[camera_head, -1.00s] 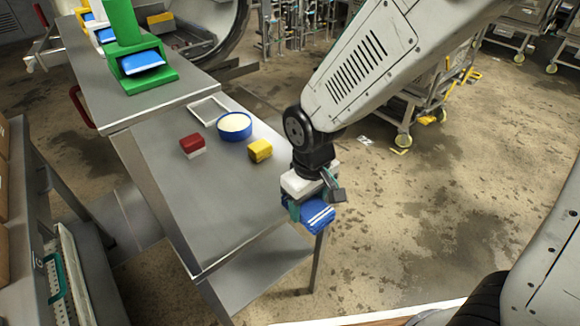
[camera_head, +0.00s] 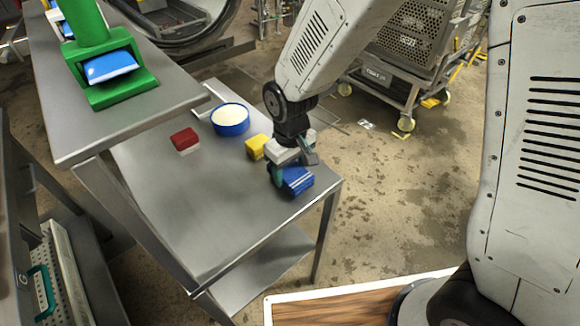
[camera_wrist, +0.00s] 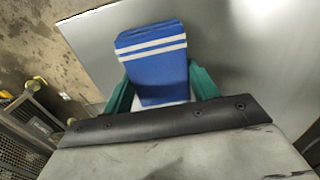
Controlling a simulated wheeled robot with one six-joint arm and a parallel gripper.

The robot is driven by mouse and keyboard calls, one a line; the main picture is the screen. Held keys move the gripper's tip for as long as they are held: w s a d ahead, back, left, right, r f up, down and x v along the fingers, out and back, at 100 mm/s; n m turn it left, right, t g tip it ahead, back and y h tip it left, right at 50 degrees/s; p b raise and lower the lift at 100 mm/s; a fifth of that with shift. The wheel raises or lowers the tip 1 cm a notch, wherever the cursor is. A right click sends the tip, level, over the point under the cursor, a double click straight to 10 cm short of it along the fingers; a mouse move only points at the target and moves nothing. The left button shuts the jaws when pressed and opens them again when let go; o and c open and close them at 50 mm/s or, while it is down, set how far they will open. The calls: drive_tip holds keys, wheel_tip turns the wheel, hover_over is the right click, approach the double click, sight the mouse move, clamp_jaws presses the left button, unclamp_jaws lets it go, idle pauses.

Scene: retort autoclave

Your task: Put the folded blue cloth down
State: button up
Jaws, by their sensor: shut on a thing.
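The folded blue cloth (camera_head: 297,181) with white stripes is held in my gripper (camera_head: 291,172), at the front right corner of the steel table (camera_head: 215,215). In the wrist view the cloth (camera_wrist: 155,65) sits between the two green fingers of my gripper (camera_wrist: 162,88), which press on its sides. The table's grey top (camera_wrist: 225,40) shows beyond the cloth. I cannot tell whether the cloth touches the table or hangs just above it.
A yellow block (camera_head: 257,147) stands close behind my gripper. A blue bowl with pale contents (camera_head: 230,120) and a red and white block (camera_head: 185,140) are farther left. A green stand (camera_head: 115,85) is on the higher table. The table's front and left are clear.

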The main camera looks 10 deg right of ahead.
sight(291, 170)
drive_tip(key=shift+w+f, duration=0.1)
drive_tip(key=shift+f, duration=0.4)
drive_tip(key=shift+f, duration=0.15)
drive_tip(key=o, duration=1)
drive_tip(key=shift+o, duration=0.2)
wheel_tip(291, 170, up, 12)
drive_tip(key=shift+r, duration=0.25)
drive_tip(key=s+d+r+m, duration=0.2)
drive_tip(key=s+d+r, duration=0.2)
drive_tip(key=d+r, duration=0.15)
drive_tip(key=s+d+r+m, duration=0.1)
drive_tip(key=s+d+r, duration=0.3)
drive_tip(key=d, duration=0.3)
drive_tip(key=s+d+r+m+t, duration=0.1)
drive_tip(key=s+d+r+m, duration=0.1)
drive_tip(key=s+d, duration=0.6)
drive_tip(key=s+m, duration=0.1)
drive_tip(key=s, duration=0.2)
drive_tip(key=shift+s+d+r+m, duration=0.15)
drive_tip(key=shift+s+r+m, duration=0.15)
drive_tip(key=shift+s+m, duration=0.1)
